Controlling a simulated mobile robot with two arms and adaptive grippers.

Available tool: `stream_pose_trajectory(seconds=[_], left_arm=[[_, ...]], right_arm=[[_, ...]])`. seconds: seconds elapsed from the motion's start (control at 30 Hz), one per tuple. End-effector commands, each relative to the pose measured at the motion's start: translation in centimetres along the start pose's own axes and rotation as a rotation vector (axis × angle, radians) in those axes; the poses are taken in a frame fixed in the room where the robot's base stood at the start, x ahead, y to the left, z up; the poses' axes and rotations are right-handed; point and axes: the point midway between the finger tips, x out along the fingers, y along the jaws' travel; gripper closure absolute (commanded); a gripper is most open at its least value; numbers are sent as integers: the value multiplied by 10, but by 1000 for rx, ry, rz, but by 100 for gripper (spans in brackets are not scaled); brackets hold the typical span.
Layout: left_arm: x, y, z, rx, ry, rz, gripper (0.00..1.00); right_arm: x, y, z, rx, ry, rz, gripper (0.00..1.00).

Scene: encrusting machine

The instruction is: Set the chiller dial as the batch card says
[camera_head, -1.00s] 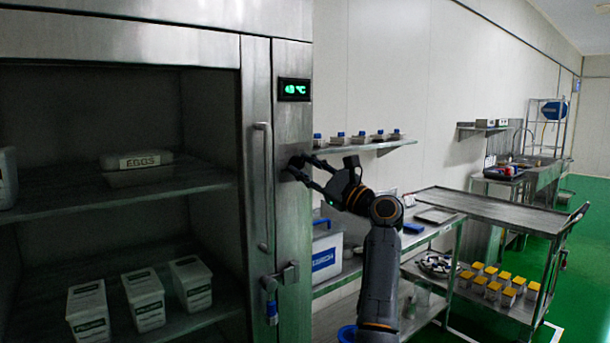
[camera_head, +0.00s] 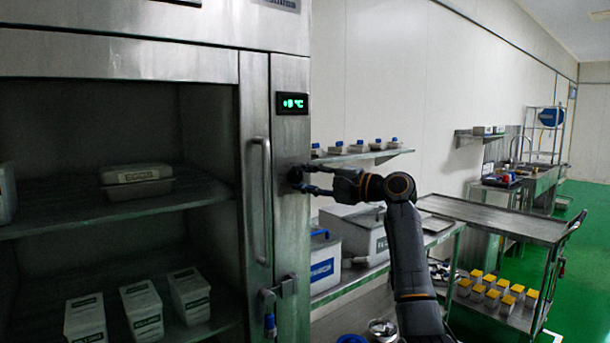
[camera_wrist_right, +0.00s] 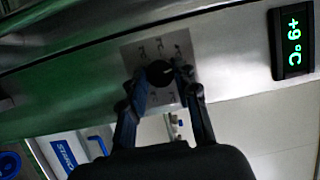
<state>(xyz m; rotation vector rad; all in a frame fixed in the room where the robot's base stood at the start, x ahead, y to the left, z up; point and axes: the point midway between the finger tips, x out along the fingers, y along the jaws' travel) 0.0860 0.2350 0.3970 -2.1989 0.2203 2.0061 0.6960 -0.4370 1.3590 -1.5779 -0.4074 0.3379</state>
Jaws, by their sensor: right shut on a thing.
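The chiller (camera_head: 290,215) stands on the left with a steel front panel. Its green display (camera_head: 292,103) is hard to read in the head view; in the right wrist view the display (camera_wrist_right: 293,43) reads +9 °C. The round black dial (camera_wrist_right: 160,73) sits on a pale plate with small marks, too blurred to read; the dial (camera_head: 295,174) also shows below the display. My right gripper (camera_head: 302,178) is shut on the dial, its fingers on either side of it in the wrist view (camera_wrist_right: 163,78). The batch card cannot be made out. My left gripper is out of view.
The chiller's vertical handle (camera_head: 259,200) and a latch (camera_head: 279,290) are close by on the left. A steel cart (camera_head: 500,218) stands farther right.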

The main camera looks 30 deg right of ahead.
Motion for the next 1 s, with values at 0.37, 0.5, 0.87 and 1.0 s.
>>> stream_pose_trajectory(seconds=[0.37,0.5,0.87,1.0], left_arm=[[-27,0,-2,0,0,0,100],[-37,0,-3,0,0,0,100],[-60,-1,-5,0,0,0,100],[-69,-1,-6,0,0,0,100]], right_arm=[[0,-5,0,-330,-19,142,100],[0,-6,0,-454,-25,194,100],[1,-7,2,-768,-45,325,100],[1,-7,2,-891,-51,377,100]])
